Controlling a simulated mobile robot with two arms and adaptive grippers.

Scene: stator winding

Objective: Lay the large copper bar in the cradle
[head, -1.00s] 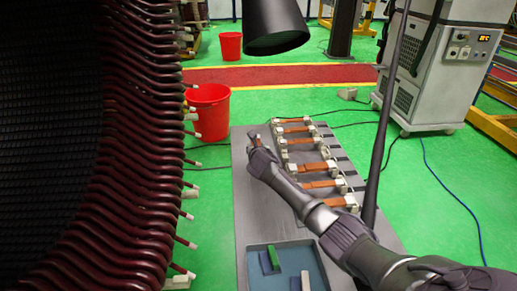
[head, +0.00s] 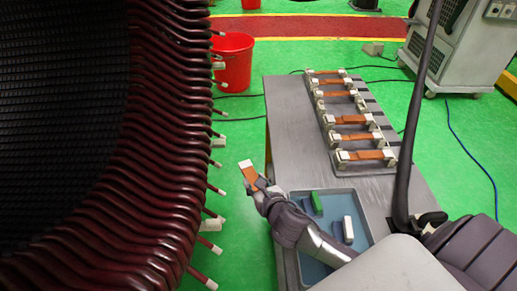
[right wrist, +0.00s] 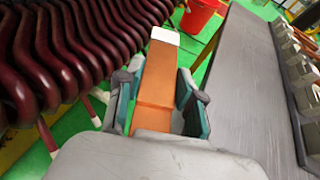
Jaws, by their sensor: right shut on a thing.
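My right gripper (head: 262,187) is shut on a copper bar (head: 250,174) with a white end. It holds the bar tilted, off the table's left edge and close to the stator's coil ends. In the right wrist view the bar (right wrist: 160,70) runs lengthwise between the two fingers, its white end pointing away; its near end is hidden by the gripper. I cannot tell which part is the cradle. A grey rack (head: 376,104) on the table holds several copper bars on pale blocks, with a wider gap near its middle. My left gripper is not in view.
The stator (head: 150,150) with dark red coils fills the left side. A blue tray (head: 299,195) with a green block (head: 317,204) and a white block (head: 348,230) sits at the table's (head: 290,130) front. A red bucket (head: 232,62) stands on the floor behind.

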